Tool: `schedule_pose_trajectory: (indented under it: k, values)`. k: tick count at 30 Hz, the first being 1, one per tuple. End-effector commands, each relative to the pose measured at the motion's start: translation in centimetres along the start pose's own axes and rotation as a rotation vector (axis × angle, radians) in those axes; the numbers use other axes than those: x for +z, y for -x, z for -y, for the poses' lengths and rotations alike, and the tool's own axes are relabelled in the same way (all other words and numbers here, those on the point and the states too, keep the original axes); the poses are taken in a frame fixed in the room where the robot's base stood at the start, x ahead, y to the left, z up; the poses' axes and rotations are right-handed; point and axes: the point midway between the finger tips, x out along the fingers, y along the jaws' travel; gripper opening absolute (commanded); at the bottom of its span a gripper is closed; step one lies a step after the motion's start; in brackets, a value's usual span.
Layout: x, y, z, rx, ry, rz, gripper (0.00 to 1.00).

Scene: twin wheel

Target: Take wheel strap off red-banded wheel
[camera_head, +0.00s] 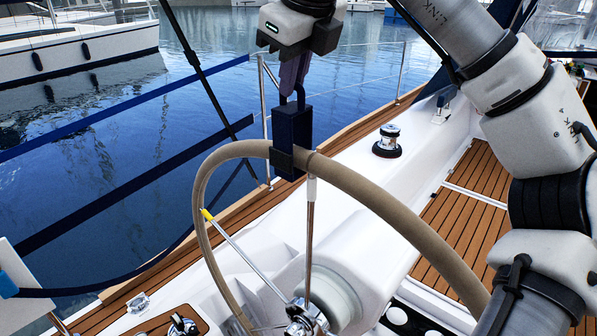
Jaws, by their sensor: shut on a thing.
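The wheel strap (292,125) is a dark navy block with a loop on top, and it sits on the top of a tan steering wheel rim (385,200). Its dark lower band lies across the front of the rim. My gripper (293,88) is above the rim, pointing down, shut on the strap's loop. The wheel's spokes meet at a metal hub (303,318). A yellow mark (207,214) shows at the left end of one spoke. I see no red band on the visible part of this wheel. The lower rim is out of frame.
A chrome winch (387,141) stands on the white deck behind the wheel. Dark blue straps (125,106) and a thin black line cross the left side. A wire railing (402,75) edges the deck. Teak slats (465,215) lie at right, beside my arm.

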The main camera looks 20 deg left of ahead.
Motion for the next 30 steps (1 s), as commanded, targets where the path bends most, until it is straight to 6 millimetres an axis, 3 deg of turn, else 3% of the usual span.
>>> schedule_pose_trajectory:
  k: [30]
  values:
    - [0.2, 0.5, -2.5, -0.001, 0.000, 0.001, 0.00]
